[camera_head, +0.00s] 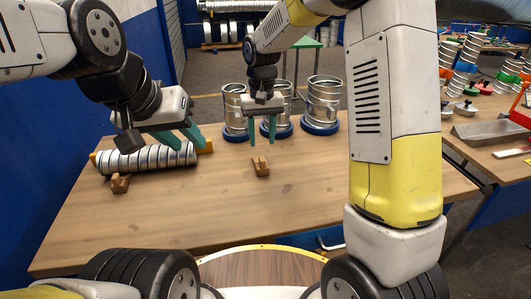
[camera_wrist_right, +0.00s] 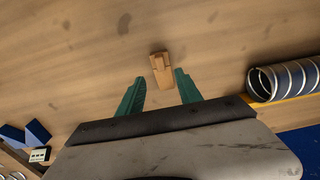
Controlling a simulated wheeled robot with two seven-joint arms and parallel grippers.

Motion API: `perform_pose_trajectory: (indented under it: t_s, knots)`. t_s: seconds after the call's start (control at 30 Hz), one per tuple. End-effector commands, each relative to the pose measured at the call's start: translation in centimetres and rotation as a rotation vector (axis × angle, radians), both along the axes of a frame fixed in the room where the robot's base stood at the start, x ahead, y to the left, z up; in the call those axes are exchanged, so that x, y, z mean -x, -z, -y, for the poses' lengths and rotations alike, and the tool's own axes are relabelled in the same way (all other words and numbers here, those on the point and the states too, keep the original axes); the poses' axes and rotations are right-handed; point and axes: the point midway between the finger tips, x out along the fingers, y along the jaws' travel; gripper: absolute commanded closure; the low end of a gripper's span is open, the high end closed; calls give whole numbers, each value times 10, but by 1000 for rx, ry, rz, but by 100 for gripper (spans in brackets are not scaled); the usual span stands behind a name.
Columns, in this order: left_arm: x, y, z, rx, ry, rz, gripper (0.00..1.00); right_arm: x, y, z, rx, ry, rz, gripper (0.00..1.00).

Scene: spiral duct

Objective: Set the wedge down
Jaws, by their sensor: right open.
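A small brown wooden wedge (camera_head: 261,166) lies on the table, below and in front of my right gripper (camera_head: 262,142). In the right wrist view the wedge (camera_wrist_right: 161,70) lies just beyond the open fingertips (camera_wrist_right: 157,78), apart from both teal fingers. A second wooden wedge (camera_head: 120,183) sits at the front left of the spiral duct (camera_head: 150,158). The duct lies on its side, with part of a yellow strip showing behind it. My left gripper (camera_head: 195,147) hangs over the duct's right part, its teal fingers apart; I cannot tell whether they touch the duct.
Several upright metal duct pieces (camera_head: 322,102) on blue bases stand at the table's back. The front middle of the wooden table (camera_head: 210,215) is clear. A second table at the right holds a metal trough (camera_head: 489,132) and several small parts. A blue wall (camera_head: 45,125) borders the left.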

Motion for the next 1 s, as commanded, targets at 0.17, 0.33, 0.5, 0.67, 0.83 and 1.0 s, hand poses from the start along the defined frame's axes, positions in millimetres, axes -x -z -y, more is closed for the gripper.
perform_pose_trajectory:
  t_s: [0.17, 0.33, 0.5, 0.67, 0.83, 1.0]
  knots:
    - [0, 0, 0, 0, 0, 0, 64, -2, 17, -2, 5, -2, -7, 58]
    - [0, 0, 0, 0, 0, 0, 64, 0, 36, -2, 5, -1, -7, 58]
    - [0, 0, 0, 0, 0, 0, 64, 2, 61, -2, 5, -1, -9, 58]
    - [0, 0, 0, 0, 0, 0, 64, 1, 79, -2, 4, -1, -6, 58]
    - [0, 0, 0, 0, 0, 0, 64, 1, 82, -2, 3, -1, -5, 58]
    - [0, 0, 0, 0, 0, 0, 64, 1, 81, -2, 3, -1, -5, 72]
